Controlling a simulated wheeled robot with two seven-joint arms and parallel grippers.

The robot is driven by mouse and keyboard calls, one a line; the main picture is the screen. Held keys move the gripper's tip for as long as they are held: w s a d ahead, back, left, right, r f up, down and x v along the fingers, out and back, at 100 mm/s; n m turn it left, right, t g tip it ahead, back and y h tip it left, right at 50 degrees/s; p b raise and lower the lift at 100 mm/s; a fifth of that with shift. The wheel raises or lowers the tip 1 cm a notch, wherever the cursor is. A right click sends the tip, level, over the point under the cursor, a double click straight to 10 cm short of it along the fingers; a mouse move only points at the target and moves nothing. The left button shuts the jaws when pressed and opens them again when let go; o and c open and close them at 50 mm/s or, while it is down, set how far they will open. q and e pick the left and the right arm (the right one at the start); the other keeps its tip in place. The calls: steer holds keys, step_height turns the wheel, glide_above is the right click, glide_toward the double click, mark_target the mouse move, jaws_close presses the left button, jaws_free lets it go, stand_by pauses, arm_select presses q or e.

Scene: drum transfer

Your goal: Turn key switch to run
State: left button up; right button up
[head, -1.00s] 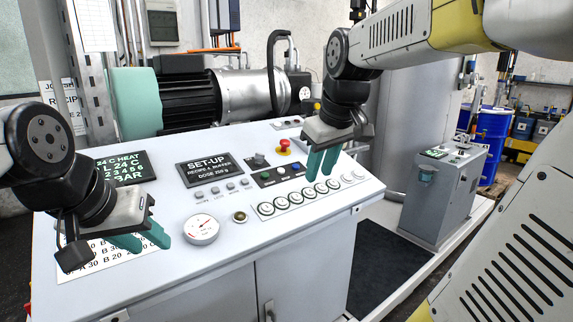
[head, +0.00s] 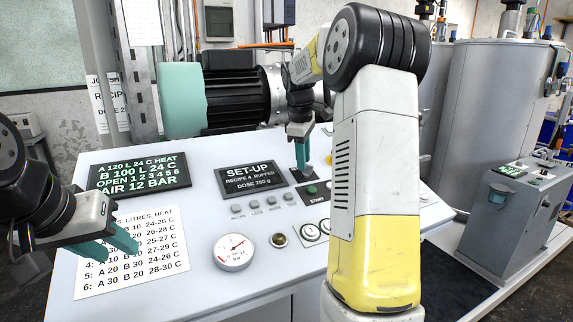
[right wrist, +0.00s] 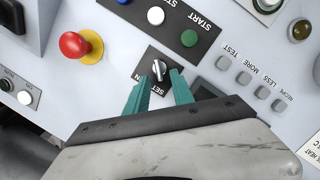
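The key switch (right wrist: 159,69) is a small silvery knob on a dark plate, with a label beginning "SET" below it in the right wrist view. Its long side runs roughly up and down there. My right gripper (right wrist: 161,77) is open, its two teal fingertips on either side of the knob with small gaps visible; touch cannot be told. In the head view my right gripper (head: 301,168) points down at the panel and covers most of the switch. My left gripper (head: 124,250) is open and empty above the recipe sheet. The display (head: 250,178) reads "SET-UP".
A red emergency button (right wrist: 75,44) on a yellow base stands near the switch. The green START button (right wrist: 189,38) and a white button (right wrist: 156,15) are close by. A gauge (head: 233,252) and grey buttons (head: 262,205) sit on the console. My right arm blocks the panel's right side.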

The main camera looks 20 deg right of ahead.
mark_target(307, 170)
steer(key=shift+x, duration=1.15)
steer(key=shift+c, duration=0.2)
jaws_close()
